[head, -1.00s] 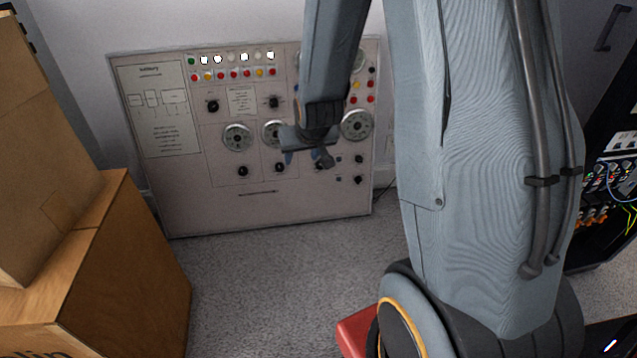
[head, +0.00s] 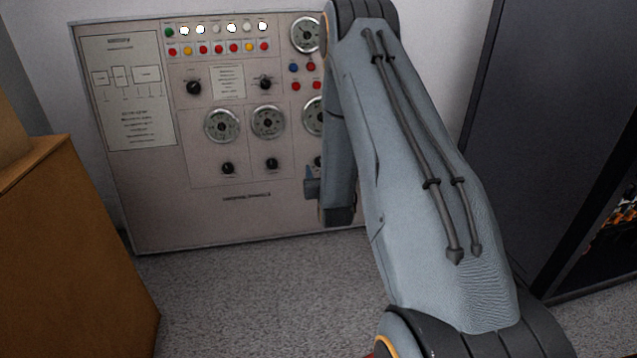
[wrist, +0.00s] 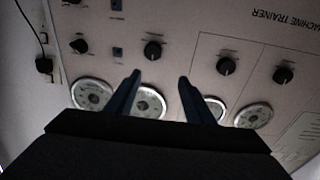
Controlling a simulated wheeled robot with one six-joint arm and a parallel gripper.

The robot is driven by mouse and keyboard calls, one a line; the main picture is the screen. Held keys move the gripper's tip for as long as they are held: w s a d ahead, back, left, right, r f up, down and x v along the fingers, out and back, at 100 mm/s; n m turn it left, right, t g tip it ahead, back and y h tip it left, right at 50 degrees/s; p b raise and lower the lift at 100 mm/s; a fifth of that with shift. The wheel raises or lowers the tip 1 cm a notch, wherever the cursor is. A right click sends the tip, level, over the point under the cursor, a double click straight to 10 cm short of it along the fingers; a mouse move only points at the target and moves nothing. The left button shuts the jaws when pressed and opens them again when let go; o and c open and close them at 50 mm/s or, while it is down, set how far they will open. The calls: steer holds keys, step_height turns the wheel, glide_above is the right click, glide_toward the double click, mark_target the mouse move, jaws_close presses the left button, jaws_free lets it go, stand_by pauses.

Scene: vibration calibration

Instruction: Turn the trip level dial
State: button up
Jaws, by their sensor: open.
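The grey control panel (head: 160,215) stands against the wall and carries several silver dials (head: 268,122) and black knobs (head: 272,164). I cannot read which control is the trip level dial. My gripper (head: 310,187) is at the panel's lower right, partly hidden by my arm. In the wrist view the panel is upside down, and my open, empty gripper (wrist: 158,80) points at it. A black knob (wrist: 152,50) shows just beyond and between the fingertips. A silver dial (wrist: 148,104) is partly hidden behind the left finger. Contact with the panel cannot be told.
A wooden box (head: 75,250) stands at the left with a cardboard box (head: 12,125) on it. A dark cabinet (head: 535,130) stands at the right. Carpeted floor (head: 240,295) is free in front of the panel. A black plug with a cable (wrist: 43,65) shows in the wrist view.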

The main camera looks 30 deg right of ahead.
steer(key=w+d+f+t+h+b, duration=0.1)
steer(key=w+d+f+b, duration=0.3)
steer(key=w+b, duration=0.2)
steer(key=shift+b+x, duration=0.4)
steer(key=shift+x, duration=0.6)
steer(key=c, duration=1)
steer(key=shift+c, duration=0.2)
steer(key=shift+s+n+p, duration=0.1)
steer(key=shift+n+p, duration=0.3)
steer(key=shift+p, duration=0.1)
steer(key=shift+d+f+n+t+y+p, duration=0.1)
steer(key=shift+n+t+y+p, duration=0.3)
steer(key=shift+n+p, duration=1)
steer(key=shift+d+n+t+y+p, duration=0.1)
steer(key=shift+n+y+p, duration=0.7)
steer(key=shift+n, duration=0.9)
